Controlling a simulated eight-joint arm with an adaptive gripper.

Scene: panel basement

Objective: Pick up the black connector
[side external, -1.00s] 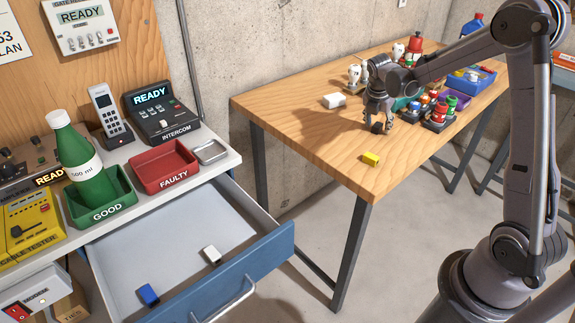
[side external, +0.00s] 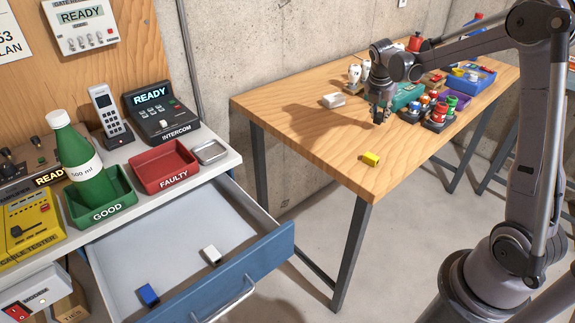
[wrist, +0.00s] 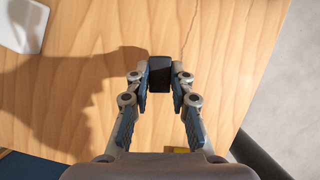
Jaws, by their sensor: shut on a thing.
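The black connector (wrist: 160,74) is a small dark block between my fingertips in the wrist view. My gripper (wrist: 160,80) is shut on it, one finger on each side. In the side external view my gripper (side external: 380,115) is above the wooden table, with the connector (side external: 378,115) a small dark shape between the fingers, partly hidden. It appears raised a little off the table top, by how much I cannot tell.
A yellow block (side external: 371,159) lies near the table's front edge and a white block (side external: 334,100) lies to the left. The wooden table (side external: 300,125) is bare at the left.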

